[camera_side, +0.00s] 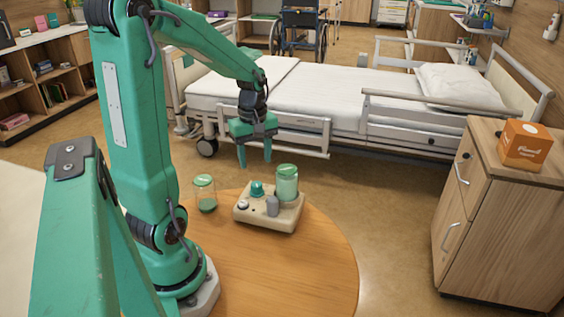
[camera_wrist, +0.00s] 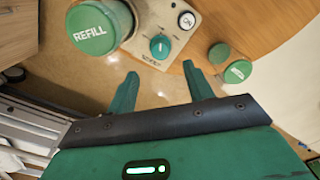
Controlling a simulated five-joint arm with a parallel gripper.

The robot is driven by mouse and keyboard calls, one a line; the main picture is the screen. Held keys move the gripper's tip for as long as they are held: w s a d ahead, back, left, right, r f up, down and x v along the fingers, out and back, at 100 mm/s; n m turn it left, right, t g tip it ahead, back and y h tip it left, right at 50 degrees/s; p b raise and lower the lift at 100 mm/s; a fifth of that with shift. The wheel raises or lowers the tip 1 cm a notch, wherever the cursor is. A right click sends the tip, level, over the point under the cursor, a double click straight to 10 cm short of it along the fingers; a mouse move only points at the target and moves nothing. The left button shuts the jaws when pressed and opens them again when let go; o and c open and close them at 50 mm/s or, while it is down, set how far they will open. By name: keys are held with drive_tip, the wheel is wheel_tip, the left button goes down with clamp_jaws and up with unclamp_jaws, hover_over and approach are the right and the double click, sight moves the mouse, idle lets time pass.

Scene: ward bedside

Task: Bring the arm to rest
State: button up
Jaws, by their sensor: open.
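My gripper (camera_side: 254,160) is open and empty, pointing down above and behind the beige device (camera_side: 262,219) on the round table. Its two fingers also show spread in the wrist view (camera_wrist: 160,72), with nothing between them. The fingers appear clear of all of these.
The round wooden table (camera_side: 310,265) is bare in front. A bed (camera_side: 300,100) stands behind; a bedside cabinet (camera_side: 500,220) with an orange box (camera_side: 526,146) is at right.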

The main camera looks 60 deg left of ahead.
drive_tip(key=s+d+r+m+t, duration=0.2)
drive_tip(key=d+r+m, duration=0.3)
drive_tip(key=d+m, duration=0.4)
drive_tip(key=s+d+r+m+t, duration=0.2)
drive_tip(key=d+r+m, duration=0.3)
drive_tip(key=d+m, duration=0.4)
drive_tip(key=shift+d+t, duration=0.2)
drive_tip(key=shift+t, duration=0.6)
drive_tip(key=shift+r, duration=0.1)
